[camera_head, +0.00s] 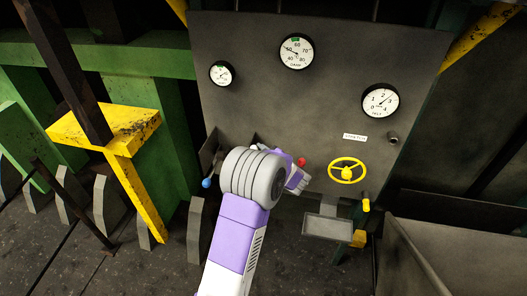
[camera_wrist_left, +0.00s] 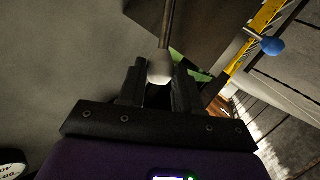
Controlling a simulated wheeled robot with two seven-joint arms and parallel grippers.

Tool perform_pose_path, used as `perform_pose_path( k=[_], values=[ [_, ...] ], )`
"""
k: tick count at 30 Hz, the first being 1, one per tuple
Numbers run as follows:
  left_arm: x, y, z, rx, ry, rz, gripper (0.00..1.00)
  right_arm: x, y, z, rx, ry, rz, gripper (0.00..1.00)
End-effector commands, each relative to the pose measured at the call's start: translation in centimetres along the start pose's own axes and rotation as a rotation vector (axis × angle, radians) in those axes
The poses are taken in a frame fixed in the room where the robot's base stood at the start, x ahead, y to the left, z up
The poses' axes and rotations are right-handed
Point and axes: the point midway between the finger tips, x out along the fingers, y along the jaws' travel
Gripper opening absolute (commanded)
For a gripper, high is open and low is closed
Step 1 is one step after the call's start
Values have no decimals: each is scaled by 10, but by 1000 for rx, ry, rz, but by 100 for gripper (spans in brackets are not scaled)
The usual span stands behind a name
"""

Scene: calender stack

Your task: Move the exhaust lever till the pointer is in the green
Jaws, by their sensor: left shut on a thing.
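My left gripper (camera_wrist_left: 159,76) is shut on a pale, whitish lever knob (camera_wrist_left: 160,68) at the end of a thin metal rod. In the head view my left wrist hides this lever and most of the gripper, against the lower part of the grey panel (camera_head: 340,70). A small gauge (camera_head: 222,74) at the panel's left has a green mark near its top; its pointer is too small to read surely. The middle gauge (camera_head: 296,53) also has a green mark at the top, and its pointer lies left of it. My right gripper is not in view.
A blue-knobbed lever (camera_head: 207,183) stands left of my wrist, and a red knob (camera_head: 301,162) shows just right of it. A third gauge (camera_head: 380,101), a yellow handwheel (camera_head: 347,170) and a small tray (camera_head: 327,227) are farther right. A yellow post (camera_head: 140,195) stands left.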

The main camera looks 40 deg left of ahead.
Motion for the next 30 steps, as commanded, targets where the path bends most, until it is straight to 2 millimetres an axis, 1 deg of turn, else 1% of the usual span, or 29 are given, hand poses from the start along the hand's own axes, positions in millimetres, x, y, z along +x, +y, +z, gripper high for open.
perform_pose_path(
  k=[5, 6, 10, 17, 20, 23, 30],
  values=[
    [-1, 1, 1, -1, -2, 1, 0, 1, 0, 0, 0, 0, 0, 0],
    [-1, 1, 2, -1, -2, 2, 38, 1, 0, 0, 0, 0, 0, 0],
    [-1, 1, 1, -1, -1, 2, 58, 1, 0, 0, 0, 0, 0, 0],
    [-1, 1, 1, -1, 0, 2, 59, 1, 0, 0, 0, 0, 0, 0],
    [-4, 1, 1, -1, -1, 2, 59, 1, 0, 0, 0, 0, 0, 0],
    [-14, 1, 2, -1, -3, 3, 59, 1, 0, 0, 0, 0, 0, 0],
    [-56, 2, 1, -1, -2, 5, 59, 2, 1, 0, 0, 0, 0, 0]
  ],
)
